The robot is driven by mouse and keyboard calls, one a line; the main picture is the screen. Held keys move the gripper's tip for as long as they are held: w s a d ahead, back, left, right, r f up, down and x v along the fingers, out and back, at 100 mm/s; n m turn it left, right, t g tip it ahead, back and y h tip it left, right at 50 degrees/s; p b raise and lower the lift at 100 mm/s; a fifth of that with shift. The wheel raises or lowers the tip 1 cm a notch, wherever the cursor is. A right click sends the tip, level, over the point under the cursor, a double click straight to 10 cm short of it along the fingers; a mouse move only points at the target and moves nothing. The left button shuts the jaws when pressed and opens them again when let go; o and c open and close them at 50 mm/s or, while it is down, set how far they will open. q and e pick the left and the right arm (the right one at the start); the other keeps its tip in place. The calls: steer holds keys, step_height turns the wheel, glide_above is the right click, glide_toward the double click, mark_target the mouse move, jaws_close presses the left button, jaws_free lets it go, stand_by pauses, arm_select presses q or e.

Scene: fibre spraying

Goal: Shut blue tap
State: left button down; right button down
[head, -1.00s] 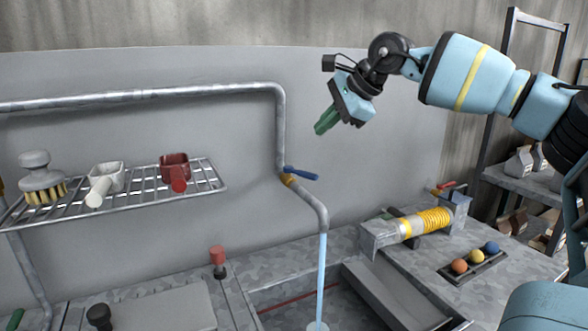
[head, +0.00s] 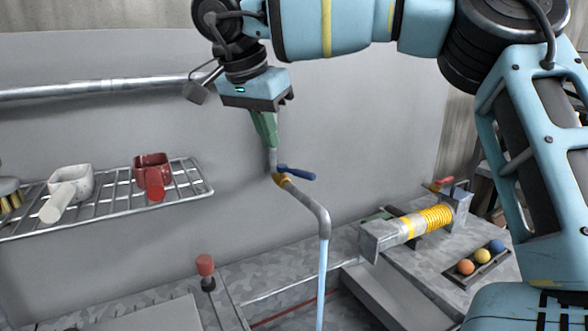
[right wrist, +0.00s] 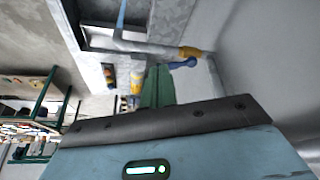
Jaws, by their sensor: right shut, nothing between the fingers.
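The blue tap (head: 298,173) is a blue lever on a yellow collar (head: 281,181) on the grey pipe. The lever points right, across the pipe's line. A pale blue stream (head: 322,280) falls from the spout below it. My right gripper (head: 270,145) is shut and empty, its green fingers pointing down just above and left of the lever. In the right wrist view, the fingertips (right wrist: 158,72) are close to the blue lever (right wrist: 183,63); I cannot tell whether they touch. My left gripper is not in view.
A wire shelf (head: 110,206) at left holds a white scoop (head: 70,188) and a red scoop (head: 152,171). A yellow-coiled cylinder (head: 425,222) and a tray of coloured balls (head: 488,266) lie at right. A red knob (head: 205,265) stands below.

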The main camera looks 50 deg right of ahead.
mark_target(295, 172)
steer(key=x, duration=0.3)
steer(key=d+x, duration=0.1)
steer(key=x, duration=0.3)
steer(key=d+r+p+x, duration=0.1)
steer(key=x, duration=0.2)
steer(key=shift+w+d+f, duration=0.15)
steer(key=shift+d+f, duration=0.05)
steer(key=shift+f, duration=0.15)
steer(key=shift+w+d+f+p, duration=0.1)
steer(key=shift+d+p, duration=0.2)
steer(key=shift+d, duration=0.45)
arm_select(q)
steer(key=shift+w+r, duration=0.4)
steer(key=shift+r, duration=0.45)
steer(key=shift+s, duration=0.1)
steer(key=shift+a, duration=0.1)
arm_select(e)
steer(key=shift+d, duration=0.15)
